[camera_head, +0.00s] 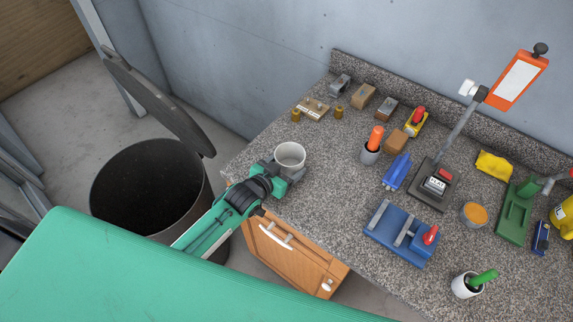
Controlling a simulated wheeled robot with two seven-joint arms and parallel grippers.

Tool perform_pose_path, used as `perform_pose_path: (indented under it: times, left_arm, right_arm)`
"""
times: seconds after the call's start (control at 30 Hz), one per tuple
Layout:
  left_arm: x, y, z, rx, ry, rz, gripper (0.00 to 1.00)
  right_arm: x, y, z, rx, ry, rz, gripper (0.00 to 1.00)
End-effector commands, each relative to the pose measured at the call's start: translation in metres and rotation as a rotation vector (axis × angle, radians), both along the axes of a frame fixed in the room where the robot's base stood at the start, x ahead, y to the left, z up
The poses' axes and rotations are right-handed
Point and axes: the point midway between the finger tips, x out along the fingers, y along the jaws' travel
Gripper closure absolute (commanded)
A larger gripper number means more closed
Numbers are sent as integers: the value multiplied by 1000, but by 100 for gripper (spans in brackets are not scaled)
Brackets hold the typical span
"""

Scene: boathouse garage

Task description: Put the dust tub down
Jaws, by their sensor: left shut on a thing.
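The dust tub is a small whitish-grey round cup (290,157) near the left end of the speckled counter (330,222). My left gripper (285,172) is shut on its near side. The tub is upright with its open top showing. I cannot tell whether its base touches the counter. The gripper and wrist hide part of its lower near side. My right gripper is not in view.
A large dark bin (150,185) with its lid (155,100) raised stands left of the counter. A blue vice-like tool (400,234), an orange-handled cup (371,150) and wooden blocks (363,96) stand on the counter. Bare counter lies right of the tub.

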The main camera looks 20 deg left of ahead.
Motion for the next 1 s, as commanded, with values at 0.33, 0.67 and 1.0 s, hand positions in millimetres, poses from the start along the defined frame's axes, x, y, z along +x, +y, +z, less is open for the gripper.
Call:
perform_pose_path:
  times: [0.33, 0.67, 1.0]
  left_arm:
    - [0, 0, -3, 0, 0, 0, 52]
    - [0, 0, -6, 0, 0, 0, 3]
    - [-2, 1, -6, 0, 0, 0, 1]
  right_arm:
    - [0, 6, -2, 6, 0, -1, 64]
    - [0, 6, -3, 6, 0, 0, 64]
    - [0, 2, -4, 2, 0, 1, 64]
